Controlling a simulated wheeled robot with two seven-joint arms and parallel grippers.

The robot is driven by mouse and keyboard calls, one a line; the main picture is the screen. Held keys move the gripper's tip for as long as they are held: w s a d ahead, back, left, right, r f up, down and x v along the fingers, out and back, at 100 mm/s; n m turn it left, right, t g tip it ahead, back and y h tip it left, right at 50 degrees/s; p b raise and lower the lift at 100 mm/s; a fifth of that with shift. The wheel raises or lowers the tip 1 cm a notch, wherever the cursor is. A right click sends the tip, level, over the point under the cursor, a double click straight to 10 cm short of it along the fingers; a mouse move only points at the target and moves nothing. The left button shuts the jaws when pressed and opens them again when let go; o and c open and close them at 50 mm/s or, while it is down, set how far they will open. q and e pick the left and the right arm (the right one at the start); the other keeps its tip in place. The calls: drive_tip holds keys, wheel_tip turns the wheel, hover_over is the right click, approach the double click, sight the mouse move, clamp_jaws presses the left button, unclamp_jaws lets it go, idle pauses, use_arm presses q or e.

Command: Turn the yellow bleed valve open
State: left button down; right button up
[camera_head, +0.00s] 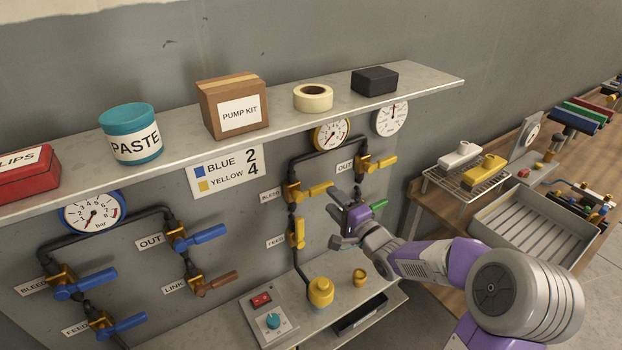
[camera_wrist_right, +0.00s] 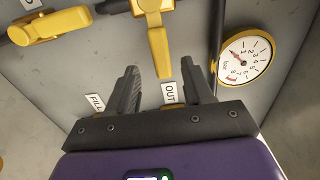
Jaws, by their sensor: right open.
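The yellow bleed valve (camera_head: 294,193) is on the grey panel, right of its BLEED label, below the yellow-rimmed gauge. Its handle points right, roughly level, across the pipe. My right gripper (camera_head: 338,218) is open, just right of and slightly below the handle tip. In the right wrist view the bleed handle (camera_wrist_right: 158,45) points in between the fingers of the open gripper (camera_wrist_right: 158,68), with a visible gap on either side. Nothing is held. My left gripper is not in view.
The yellow feed valve (camera_head: 297,234) is below, handle upright. The yellow OUT valve (camera_head: 375,163) is up right. A green handle (camera_head: 378,205) is close behind my right gripper. The upper shelf (camera_head: 285,108) overhangs the panel. The yellow gauge (camera_wrist_right: 246,58) shows in the wrist view.

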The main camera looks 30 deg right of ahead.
sight(322, 191)
drive_tip(key=w, duration=0.1)
drive_tip(key=w+b, duration=0.1)
drive_tip(key=w, duration=0.3)
drive_tip(key=shift+w+a, duration=0.2)
drive_tip(key=shift+a, duration=0.05)
drive_tip(key=shift+w+b, duration=0.3)
drive_tip(key=shift+w, duration=0.3)
clamp_jaws()
